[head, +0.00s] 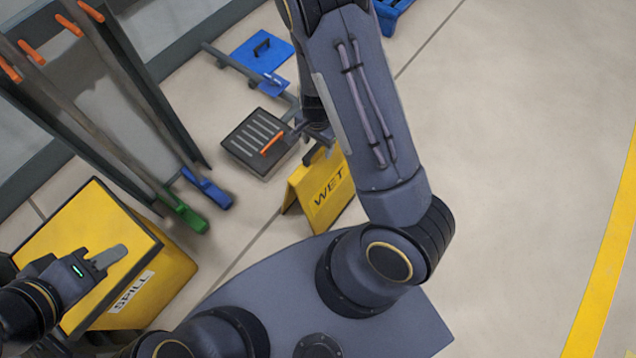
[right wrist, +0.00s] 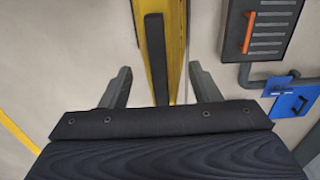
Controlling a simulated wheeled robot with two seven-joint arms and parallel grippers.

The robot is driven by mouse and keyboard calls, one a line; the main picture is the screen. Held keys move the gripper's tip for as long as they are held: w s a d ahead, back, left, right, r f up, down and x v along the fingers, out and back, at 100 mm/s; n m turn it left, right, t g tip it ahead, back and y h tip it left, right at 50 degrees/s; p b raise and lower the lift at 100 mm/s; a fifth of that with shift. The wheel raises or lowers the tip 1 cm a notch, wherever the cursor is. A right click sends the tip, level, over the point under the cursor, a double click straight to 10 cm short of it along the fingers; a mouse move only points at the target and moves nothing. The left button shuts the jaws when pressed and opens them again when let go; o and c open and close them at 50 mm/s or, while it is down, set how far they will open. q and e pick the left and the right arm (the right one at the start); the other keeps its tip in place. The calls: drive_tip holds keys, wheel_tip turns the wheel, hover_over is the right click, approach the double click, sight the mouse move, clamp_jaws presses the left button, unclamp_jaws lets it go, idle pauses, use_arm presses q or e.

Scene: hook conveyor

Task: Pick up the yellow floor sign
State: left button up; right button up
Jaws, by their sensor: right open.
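The yellow floor sign (head: 322,192), marked WET, stands on the floor in the middle of the head view, with a dark handle at its top. My right arm covers part of it. In the right wrist view the sign (right wrist: 175,45) is seen from above as a narrow yellow strip. Its dark handle (right wrist: 155,60) lies between the two fingers of my right gripper (right wrist: 160,68), with space on both sides. The right gripper is open and holds nothing. My left gripper (head: 104,258) is over the yellow spill bin; its finger gap is not clear.
The yellow spill bin (head: 172,275) stands at lower left. A dark slotted tray (head: 244,150) with an orange handle and a blue panel (head: 262,52) lie beyond the sign. Long-handled tools (head: 100,110) lean at left. The floor at right is clear.

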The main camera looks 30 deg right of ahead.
wheel_tip(320, 180, down, 3)
drive_tip(key=shift+d+f+b, duration=0.1)
drive_tip(key=shift+f+b, duration=0.1)
drive_tip(key=shift+b, duration=0.3)
drive_tip(key=shift+r, duration=0.1)
clamp_jaws()
drive_tip(key=shift+w, duration=0.1)
idle(0.8)
